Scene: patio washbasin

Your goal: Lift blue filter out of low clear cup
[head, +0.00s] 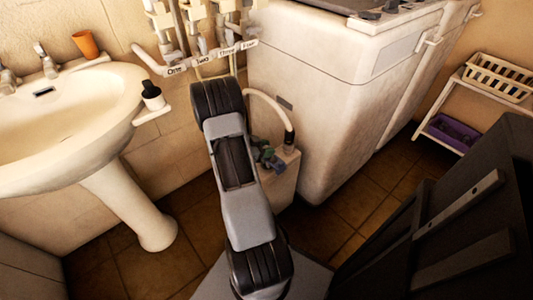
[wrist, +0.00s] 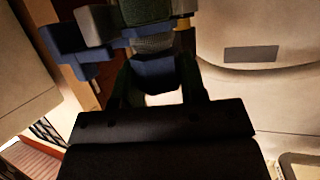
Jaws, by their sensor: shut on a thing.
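My gripper (wrist: 160,85) shows in the wrist view with its dark green fingers closed on a blue piece with a grey mesh part, which I take as the blue filter (wrist: 153,73). More blue and grey blocky parts show above and to the left of it; I cannot tell which belong to the gripper. In the head view my gripper (head: 268,156) is small and dark, over or beside a low pale stand (head: 286,182). The low clear cup is not distinguishable in either view, so I cannot tell whether the filter is inside it.
A hose (head: 265,98) with a black end curves down close beside my gripper. A rail labelled One to Four (head: 210,59) is behind my arm. A white washbasin (head: 75,120) stands left, a large pale cabinet (head: 320,110) right. A shelf with a purple basket (head: 452,132) is far right.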

